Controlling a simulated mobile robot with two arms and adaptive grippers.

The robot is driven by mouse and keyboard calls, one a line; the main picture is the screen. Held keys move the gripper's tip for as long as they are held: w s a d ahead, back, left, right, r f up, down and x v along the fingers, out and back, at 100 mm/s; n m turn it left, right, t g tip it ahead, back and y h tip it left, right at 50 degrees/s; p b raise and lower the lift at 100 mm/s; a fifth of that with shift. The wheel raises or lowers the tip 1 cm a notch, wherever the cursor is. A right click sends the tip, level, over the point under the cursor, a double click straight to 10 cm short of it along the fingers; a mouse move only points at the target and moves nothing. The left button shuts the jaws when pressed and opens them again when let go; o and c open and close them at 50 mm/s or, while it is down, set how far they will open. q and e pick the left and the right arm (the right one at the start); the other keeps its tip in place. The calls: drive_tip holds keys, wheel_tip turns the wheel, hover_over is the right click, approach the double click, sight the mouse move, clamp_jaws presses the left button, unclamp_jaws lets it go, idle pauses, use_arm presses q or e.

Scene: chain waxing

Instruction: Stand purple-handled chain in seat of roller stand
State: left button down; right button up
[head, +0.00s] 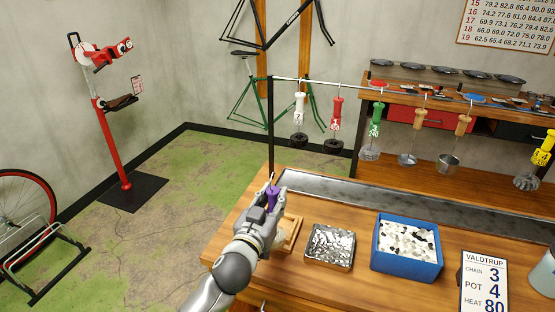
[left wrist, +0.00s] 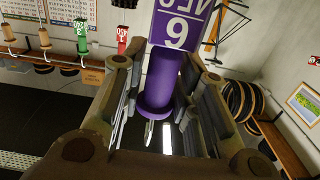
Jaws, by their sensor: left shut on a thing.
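My left gripper (head: 268,203) is shut on the purple handle (head: 272,195) at the left end of the workbench. In the left wrist view the purple handle (left wrist: 162,85) stands between the two fingers of the left gripper (left wrist: 160,110), with a purple tag (left wrist: 180,25) bearing a 6. The chain below the handle is hidden in the head view. A small wooden frame (head: 292,234), perhaps the roller stand, is right beside the gripper and partly covered by it. Its seat cannot be made out. My right gripper is not in view.
On the bench stand a foil-covered block (head: 330,246), a blue bin (head: 407,262) of black and white pieces and a sign (head: 484,284). A rail (head: 325,83) above carries white, red, green, tan and yellow handled tools. The bench's left edge is close to the gripper.

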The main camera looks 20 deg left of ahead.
use_arm(q)
drive_tip(key=w+r+p, duration=0.1)
drive_tip(key=w+r, duration=0.4)
drive_tip(key=w, duration=0.3)
drive_tip(key=f+b, duration=0.2)
drive_tip(key=a+f+b, duration=0.1)
drive_tip(key=f+b, duration=0.1)
drive_tip(key=shift+s+f, duration=0.1)
drive_tip(key=shift+f, duration=0.2)
drive_tip(key=shift+s+d, duration=0.1)
idle(0.4)
wheel_tip(320, 180, down, 3)
drive_tip(key=shift+r+b, duration=0.1)
drive_tip(key=shift+b, duration=1.05)
